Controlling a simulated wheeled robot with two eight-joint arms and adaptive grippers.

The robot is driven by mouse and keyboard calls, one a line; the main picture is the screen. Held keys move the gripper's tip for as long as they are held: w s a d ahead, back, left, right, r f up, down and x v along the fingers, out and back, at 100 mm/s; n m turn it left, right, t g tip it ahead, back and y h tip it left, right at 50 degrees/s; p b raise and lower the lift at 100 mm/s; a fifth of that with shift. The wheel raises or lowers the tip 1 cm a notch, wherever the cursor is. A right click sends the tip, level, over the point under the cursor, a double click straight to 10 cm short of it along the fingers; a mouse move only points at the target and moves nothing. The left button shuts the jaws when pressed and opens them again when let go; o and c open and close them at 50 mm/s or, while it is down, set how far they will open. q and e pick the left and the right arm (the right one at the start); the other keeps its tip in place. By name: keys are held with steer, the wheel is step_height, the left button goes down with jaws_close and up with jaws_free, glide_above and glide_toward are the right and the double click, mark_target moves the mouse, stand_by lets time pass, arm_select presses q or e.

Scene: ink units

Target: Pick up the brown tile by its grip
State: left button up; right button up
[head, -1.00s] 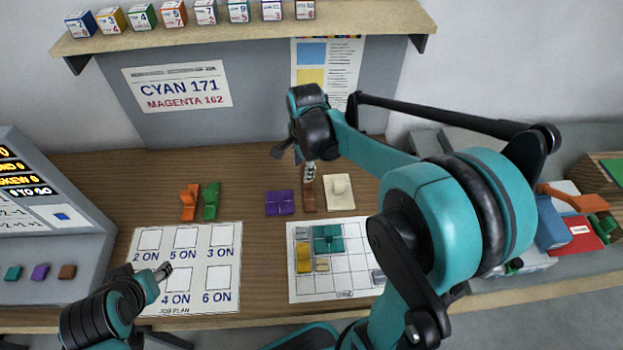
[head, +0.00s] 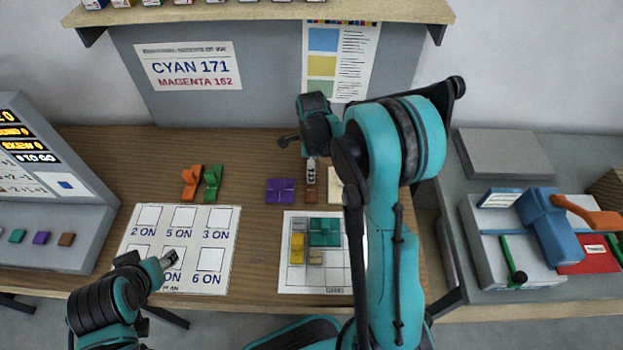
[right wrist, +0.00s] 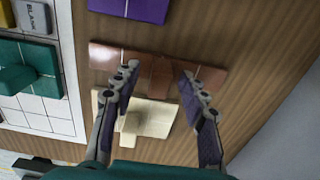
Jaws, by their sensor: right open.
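The brown tile (right wrist: 208,76) lies on the wooden table with a raised grip (right wrist: 161,76) at its middle. In the head view the brown tile (head: 310,195) shows only in part, below my right gripper (head: 311,172). In the right wrist view my right gripper (right wrist: 158,78) is open, one finger on each side of the grip, with gaps between. I cannot tell how far the fingertips are above the tile. My left gripper (head: 171,258) is over the white job plan sheet (head: 228,255); its jaw opening is too small to tell.
A cream tile (right wrist: 150,118) lies close beside the brown one, and a purple tile (head: 281,190) lies on its other side. Orange (head: 190,183) and green (head: 212,183) pieces stand further left. A grid sheet (head: 290,279) with several tiles lies in front.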

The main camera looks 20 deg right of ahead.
steer(key=shift+f, duration=0.1)
jaws_close()
